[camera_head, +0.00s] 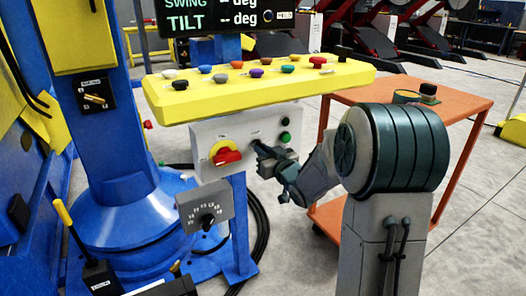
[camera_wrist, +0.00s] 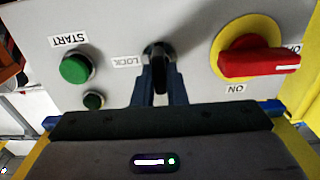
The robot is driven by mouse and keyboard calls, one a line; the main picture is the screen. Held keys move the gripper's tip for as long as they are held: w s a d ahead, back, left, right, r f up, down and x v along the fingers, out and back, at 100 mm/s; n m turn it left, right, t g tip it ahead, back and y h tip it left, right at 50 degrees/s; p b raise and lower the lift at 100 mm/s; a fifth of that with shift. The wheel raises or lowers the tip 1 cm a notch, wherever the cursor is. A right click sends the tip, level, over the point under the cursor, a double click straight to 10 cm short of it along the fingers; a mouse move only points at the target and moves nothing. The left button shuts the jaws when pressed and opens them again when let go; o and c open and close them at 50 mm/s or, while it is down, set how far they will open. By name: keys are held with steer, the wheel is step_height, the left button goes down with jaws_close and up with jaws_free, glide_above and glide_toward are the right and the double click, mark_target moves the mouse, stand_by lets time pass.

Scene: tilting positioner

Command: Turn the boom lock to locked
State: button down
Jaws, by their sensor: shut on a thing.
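A black knob (camera_wrist: 158,60) sits on the grey control panel (camera_head: 208,132), beside a label reading LOCK (camera_wrist: 127,61). The knob's grip bar stands about upright in the wrist view, where the labels appear upside down. My gripper (camera_wrist: 160,88) is shut on this knob, one blue-grey finger on each side. In the head view my gripper (camera_head: 262,152) reaches the panel from the right and hides the knob. A second lock-like plate with a brass handle (camera_head: 95,98) is on the blue column; its small label is not readable.
A red switch on a yellow disc (camera_head: 227,154) is left of my gripper. A green START button (camera_wrist: 75,68) is on its other side. A yellow shelf with several coloured knobs (camera_head: 262,85) overhangs the panel. A grey dial box (camera_head: 205,208) hangs below. An orange cart (camera_head: 455,105) stands right.

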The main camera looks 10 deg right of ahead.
steer(key=shift+d+f+m+p, duration=0.15)
steer(key=shift+m+p, duration=2.7)
steer(key=shift+m, duration=1.6)
steer(key=shift+d+f+m+p, duration=0.1)
steer(key=shift+m+p, duration=2.75)
steer(key=shift+m, duration=1.6)
steer(key=c, duration=1.5)
jaws_free()
steer(key=shift+o, duration=0.2)
steer(key=p+v, duration=0.1)
steer(key=v, duration=1.2)
steer(key=shift+s, duration=0.35)
